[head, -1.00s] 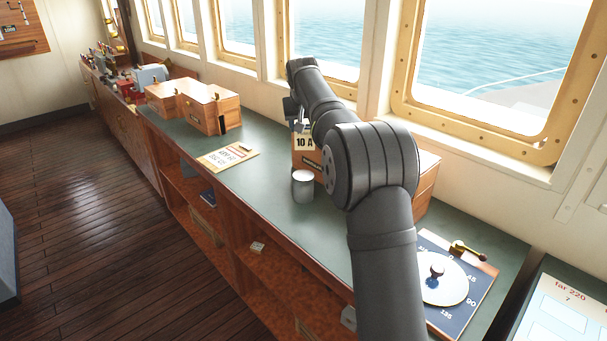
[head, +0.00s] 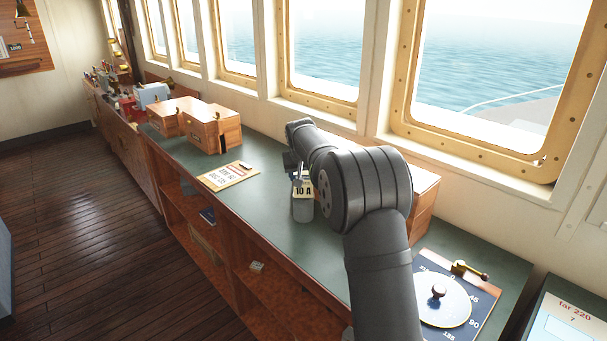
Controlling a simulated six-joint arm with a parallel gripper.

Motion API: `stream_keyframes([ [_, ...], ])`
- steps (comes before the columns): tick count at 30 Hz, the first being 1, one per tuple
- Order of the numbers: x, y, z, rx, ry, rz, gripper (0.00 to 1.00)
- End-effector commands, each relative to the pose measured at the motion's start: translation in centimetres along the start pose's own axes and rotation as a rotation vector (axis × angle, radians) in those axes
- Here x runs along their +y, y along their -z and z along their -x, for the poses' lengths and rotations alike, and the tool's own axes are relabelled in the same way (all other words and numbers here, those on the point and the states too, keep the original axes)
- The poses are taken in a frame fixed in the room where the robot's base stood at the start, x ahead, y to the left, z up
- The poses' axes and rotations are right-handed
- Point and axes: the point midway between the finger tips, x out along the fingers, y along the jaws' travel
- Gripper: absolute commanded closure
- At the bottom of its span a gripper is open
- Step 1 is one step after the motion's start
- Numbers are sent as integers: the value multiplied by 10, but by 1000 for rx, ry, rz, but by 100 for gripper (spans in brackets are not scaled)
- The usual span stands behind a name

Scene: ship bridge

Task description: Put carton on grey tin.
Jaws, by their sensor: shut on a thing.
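The grey tin (head: 303,213) stands upright on the green counter near its front edge. The small cream carton (head: 303,191) marked "10 A" shows directly above the tin, its lower edge overlapping the tin's top in the head view. I cannot tell whether it touches the tin or hangs just over it. My gripper (head: 296,172) is shut on the carton from above. My arm hides part of the carton's right side, and the fingertips are small and hard to make out.
A wooden box (head: 424,207) stands behind my arm. A clipboard (head: 228,176) lies left of the tin, with wooden drawer boxes (head: 212,130) beyond it. A blue dial board (head: 440,298) lies at the right. The counter (head: 262,205) around the tin is clear.

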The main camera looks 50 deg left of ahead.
Motion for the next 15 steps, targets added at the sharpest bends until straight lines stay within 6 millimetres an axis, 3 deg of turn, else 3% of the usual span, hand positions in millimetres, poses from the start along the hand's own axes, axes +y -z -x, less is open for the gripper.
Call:
stream_keyframes([
  [3,0,-1,-2,1,0,0,85],
  [4,0,-2,-3,-1,0,0,40],
  [7,0,-2,-3,-1,0,0,21],
  [15,0,-1,-2,0,0,0,20],
])
